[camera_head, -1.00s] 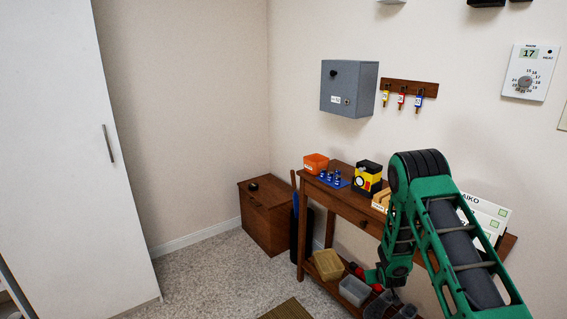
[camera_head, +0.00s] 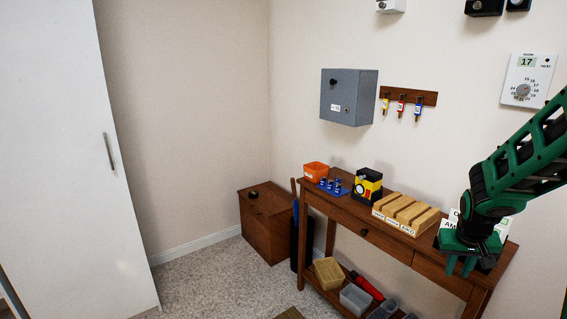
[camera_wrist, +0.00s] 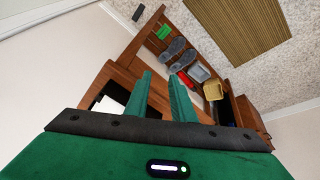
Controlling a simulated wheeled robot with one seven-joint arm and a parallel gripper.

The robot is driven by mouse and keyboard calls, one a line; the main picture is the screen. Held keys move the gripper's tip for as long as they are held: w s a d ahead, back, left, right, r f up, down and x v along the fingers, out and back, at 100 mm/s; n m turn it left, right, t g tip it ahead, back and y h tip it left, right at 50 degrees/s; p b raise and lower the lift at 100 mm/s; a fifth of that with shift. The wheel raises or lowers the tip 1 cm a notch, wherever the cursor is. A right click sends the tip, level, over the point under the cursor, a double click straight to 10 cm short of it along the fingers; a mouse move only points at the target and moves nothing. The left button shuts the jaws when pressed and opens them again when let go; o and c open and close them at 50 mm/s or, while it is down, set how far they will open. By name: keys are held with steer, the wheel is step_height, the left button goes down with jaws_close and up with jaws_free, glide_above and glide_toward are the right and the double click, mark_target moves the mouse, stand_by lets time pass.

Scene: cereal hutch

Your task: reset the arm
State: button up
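My gripper (camera_head: 466,266) is at the right of the head view, pointing down over the right end of the wooden side table (camera_head: 452,284). In the wrist view my gripper (camera_wrist: 160,77) has its two green fingers apart with nothing between them. It is empty. White cards or boxes (camera_head: 503,228) with printed letters are partly hidden behind my gripper.
On the table are a wooden slotted rack (camera_head: 405,212), a yellow-and-black box (camera_head: 368,186), a blue tray (camera_head: 327,186) and an orange box (camera_head: 316,171). Bins, including a tan one (camera_head: 328,273), sit on the lower shelf. A grey wall box (camera_head: 349,97) hangs above.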

steer(key=s+a+r+m+g+y, duration=0.1)
steer(key=s+a+r, duration=0.1)
steer(key=s, duration=0.7)
steer(key=s+a+r+g+y, duration=0.1)
steer(key=s+r, duration=0.3)
steer(key=s, duration=0.6)
steer(key=s+a+r+m+g, duration=0.1)
steer(key=s+a+r, duration=0.2)
steer(key=s, duration=0.7)
steer(key=shift+s+a+m+y, duration=0.15)
steer(key=shift+m+y, duration=0.15)
steer(key=shift+y, duration=0.1)
steer(key=shift+w+f, duration=0.2)
steer(key=shift+w, duration=0.45)
